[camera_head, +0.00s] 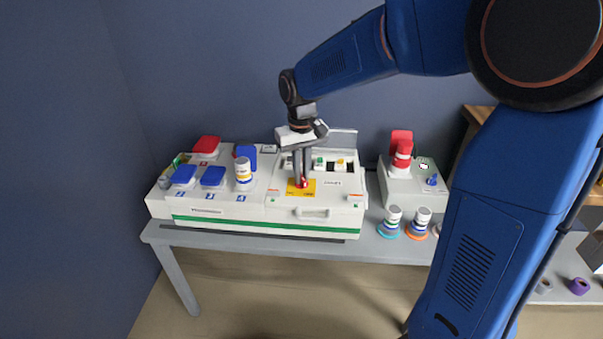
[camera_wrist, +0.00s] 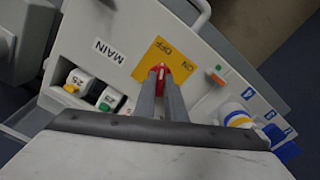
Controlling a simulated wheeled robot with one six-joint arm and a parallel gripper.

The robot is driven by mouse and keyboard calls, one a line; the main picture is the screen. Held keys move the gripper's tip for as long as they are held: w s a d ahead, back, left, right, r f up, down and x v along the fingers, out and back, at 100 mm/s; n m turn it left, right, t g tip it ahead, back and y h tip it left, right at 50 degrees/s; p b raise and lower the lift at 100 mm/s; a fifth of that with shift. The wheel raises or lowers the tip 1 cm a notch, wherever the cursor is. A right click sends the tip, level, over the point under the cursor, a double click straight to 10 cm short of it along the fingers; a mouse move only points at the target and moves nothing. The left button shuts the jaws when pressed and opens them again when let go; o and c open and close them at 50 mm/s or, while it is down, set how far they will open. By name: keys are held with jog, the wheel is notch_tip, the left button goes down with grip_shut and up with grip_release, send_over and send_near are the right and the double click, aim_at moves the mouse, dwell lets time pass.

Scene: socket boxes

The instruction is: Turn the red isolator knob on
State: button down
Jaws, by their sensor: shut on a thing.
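The red isolator knob (camera_wrist: 161,70) sits on a yellow plate (camera_wrist: 148,62) marked ON and OFF, on the white panel labelled MAIN. My gripper (camera_wrist: 160,80) is shut on the knob, with one grey finger on each side of it. In the head view my gripper (camera_head: 301,181) points straight down onto the yellow plate (camera_head: 292,188), and a little red of the knob (camera_head: 304,183) shows at the fingertips. The fingers hide part of the knob, so I cannot tell clearly which mark it points to.
The white socket box (camera_head: 240,212) stands on a grey table (camera_head: 170,236). Blue covers (camera_head: 213,176), a red cover (camera_head: 206,144) and a white plug (camera_head: 243,172) are left of my gripper. Breakers (camera_wrist: 108,98) sit close by. A grey box (camera_head: 408,184) with a red plug (camera_head: 402,156) stands at right.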

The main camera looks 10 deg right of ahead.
jog(key=m, duration=1.1)
jog(key=shift+m, duration=1.9)
jog(key=c, duration=1.8)
grip_release()
jog(key=shift+r, duration=0.15)
notch_tip(320, 180, up, 17)
jog(key=shift+r, duration=0.1)
